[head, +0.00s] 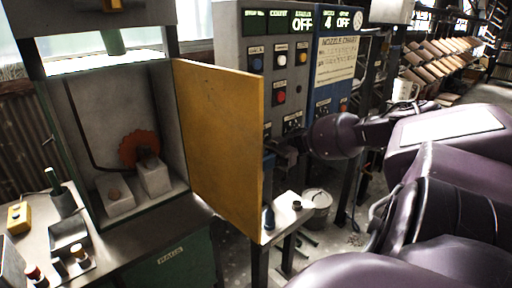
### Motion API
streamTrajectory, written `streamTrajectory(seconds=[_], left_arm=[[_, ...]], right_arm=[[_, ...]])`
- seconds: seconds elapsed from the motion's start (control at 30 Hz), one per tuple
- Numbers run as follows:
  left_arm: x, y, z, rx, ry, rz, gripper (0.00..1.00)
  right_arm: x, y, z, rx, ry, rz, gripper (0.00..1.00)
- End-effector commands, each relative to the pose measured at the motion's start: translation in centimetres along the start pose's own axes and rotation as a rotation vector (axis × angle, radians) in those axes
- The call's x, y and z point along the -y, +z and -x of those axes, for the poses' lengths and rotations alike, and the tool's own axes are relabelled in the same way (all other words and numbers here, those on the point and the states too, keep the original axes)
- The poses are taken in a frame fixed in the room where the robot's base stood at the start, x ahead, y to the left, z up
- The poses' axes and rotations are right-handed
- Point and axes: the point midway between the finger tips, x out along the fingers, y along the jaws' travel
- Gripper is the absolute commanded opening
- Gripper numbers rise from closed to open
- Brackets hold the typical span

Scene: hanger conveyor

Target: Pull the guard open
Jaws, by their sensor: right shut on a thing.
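The guard (222,140) is a flat yellow panel, hinged at the right side of the machine's opening. It stands swung outward, so the machine's inside shows with a rust-red toothed wheel (139,149) and pale blocks. My right gripper (272,150) is at the guard's outer right edge, on its far side, shut. Its fingertips are partly hidden by the panel, and the part of the guard they hold is hidden too. My left gripper is not in view.
A control cabinet (284,60) with buttons stands behind the guard. A small white table (290,212) and a bucket (316,205) are right of the guard's lower edge. A bench (110,245) with small fixtures fills the front left.

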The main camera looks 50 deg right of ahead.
Motion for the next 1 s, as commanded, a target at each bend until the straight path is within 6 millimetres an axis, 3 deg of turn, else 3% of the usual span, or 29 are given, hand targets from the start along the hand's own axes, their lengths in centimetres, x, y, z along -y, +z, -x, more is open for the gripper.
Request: streamTrajectory(seconds=[0.57, 0.6, 0.73, 1.0], left_arm=[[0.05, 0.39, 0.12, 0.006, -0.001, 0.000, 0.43], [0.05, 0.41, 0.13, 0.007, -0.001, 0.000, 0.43], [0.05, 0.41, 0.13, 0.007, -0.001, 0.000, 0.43], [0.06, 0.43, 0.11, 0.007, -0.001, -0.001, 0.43]], right_arm=[[-0.28, -0.16, 0.93, 0.001, 0.002, 0.001, 0.00], [-0.29, -0.16, 0.93, 0.001, 0.002, 0.001, 0.17], [-0.27, -0.12, 0.92, 0.001, 0.001, 0.001, 0.37], [-0.23, -0.03, 0.96, 0.001, 0.001, 0.000, 0.37]])
